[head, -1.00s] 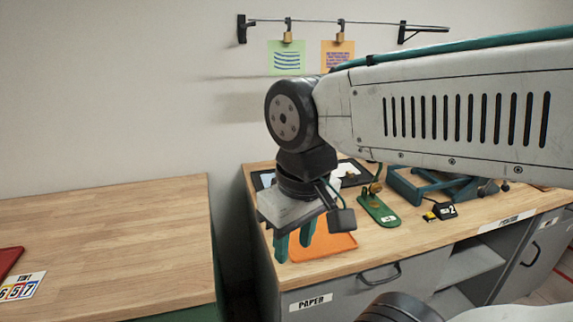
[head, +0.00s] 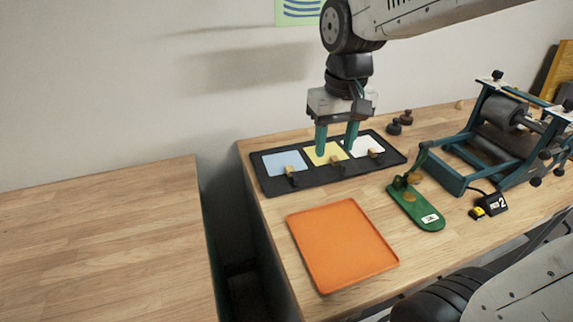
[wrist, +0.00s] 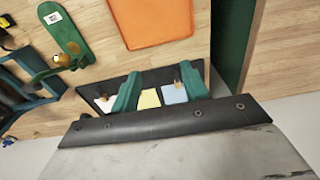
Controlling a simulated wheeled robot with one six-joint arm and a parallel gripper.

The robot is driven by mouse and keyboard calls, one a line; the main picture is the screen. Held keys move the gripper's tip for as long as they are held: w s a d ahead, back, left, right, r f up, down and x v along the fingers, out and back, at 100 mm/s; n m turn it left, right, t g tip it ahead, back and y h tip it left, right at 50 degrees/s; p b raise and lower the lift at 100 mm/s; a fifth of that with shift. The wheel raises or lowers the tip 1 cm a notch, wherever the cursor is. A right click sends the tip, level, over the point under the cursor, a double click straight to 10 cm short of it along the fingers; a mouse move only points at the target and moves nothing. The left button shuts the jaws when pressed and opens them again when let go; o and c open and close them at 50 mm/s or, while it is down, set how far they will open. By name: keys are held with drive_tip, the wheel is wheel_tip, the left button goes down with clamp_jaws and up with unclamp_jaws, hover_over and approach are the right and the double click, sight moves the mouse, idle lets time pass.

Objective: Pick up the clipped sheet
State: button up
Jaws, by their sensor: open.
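A black tray (head: 262,178) lies at the back of the right-hand wooden table, with a blue sheet (head: 283,162), a yellow sheet (head: 318,152) and a white sheet (head: 366,147) in a row. A small brass clip or block sits at the front of each. A green sheet (head: 297,11) with blue wavy lines hangs on the wall, partly out of frame. My gripper (head: 336,151) is open and empty, pointing down over the tray around the yellow sheet. In the wrist view, my gripper (wrist: 160,68) has the yellow sheet (wrist: 149,99) showing between its fingers. Fingertip height is unclear.
An orange tray (head: 340,245) lies in front of the black tray. A green stand with brass parts (head: 415,208), a roller press (head: 500,110) and a small black block marked 2 (head: 490,204) stand to the right. A gap separates the bare left table (head: 100,235).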

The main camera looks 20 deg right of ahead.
drive_tip(key=w+f, duration=0.4)
drive_tip(key=w, duration=0.4)
approach(291, 171)
drive_tip(key=shift+s+f+g, duration=0.1)
drive_tip(key=shift+s+g, duration=0.1)
drive_tip(key=shift+g, duration=0.2)
drive_tip(key=f, duration=0.5)
drive_tip(key=w+f, duration=0.1)
drive_tip(key=f, duration=0.2)
drive_tip(key=shift+w+f, duration=0.1)
drive_tip(key=shift+f, duration=0.25)
clamp_jaws()
